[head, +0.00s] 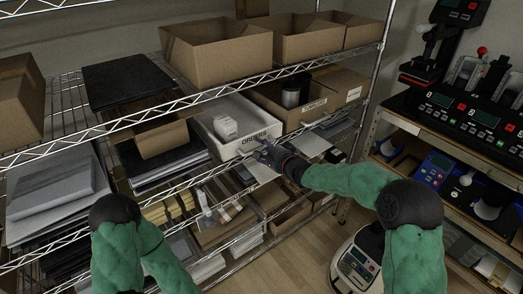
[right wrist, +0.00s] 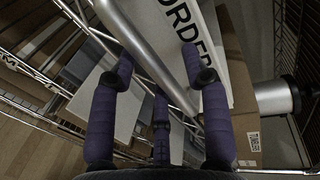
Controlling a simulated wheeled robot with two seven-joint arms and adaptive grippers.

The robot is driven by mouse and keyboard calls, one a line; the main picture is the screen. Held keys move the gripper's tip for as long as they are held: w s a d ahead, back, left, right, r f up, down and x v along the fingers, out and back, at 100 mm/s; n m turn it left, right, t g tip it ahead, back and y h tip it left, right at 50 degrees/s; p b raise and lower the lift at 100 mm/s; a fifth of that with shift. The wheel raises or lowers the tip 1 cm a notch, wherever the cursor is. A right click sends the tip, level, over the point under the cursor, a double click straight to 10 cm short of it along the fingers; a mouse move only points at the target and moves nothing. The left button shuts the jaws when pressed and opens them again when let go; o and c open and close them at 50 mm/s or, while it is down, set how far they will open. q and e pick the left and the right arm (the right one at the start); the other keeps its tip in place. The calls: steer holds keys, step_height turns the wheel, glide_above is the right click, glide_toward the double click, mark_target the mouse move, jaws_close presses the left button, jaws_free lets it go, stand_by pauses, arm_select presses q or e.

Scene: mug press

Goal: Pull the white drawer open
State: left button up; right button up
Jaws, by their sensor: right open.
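The white drawer (head: 213,112) is a shallow open-topped tray on the middle wire shelf, with ORDERS lettered on its front. My left gripper is not in view.
Cardboard boxes (head: 215,52) stand on the shelf above. A labelled cardboard box (head: 318,100) holding a dark cylinder is right of the drawer. Stacks of paper and folders (head: 165,165) lie to the left. A bench with mug presses (head: 475,120) is at right. Bare floor (head: 310,240) shows in front.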

steer(key=shift+c, duration=0.3)
jaws_close()
steer(key=f+p+v, duration=0.2)
steer(key=p+v, duration=0.2)
steer(key=v, duration=0.6)
steer(key=f+p+v, duration=0.2)
steer(key=p+v, duration=0.3)
steer(key=v, duration=0.5)
steer(key=shift+v, duration=0.8)
steer(key=shift+f, duration=0.3)
steer(key=shift+o, duration=0.3)
jaws_free()
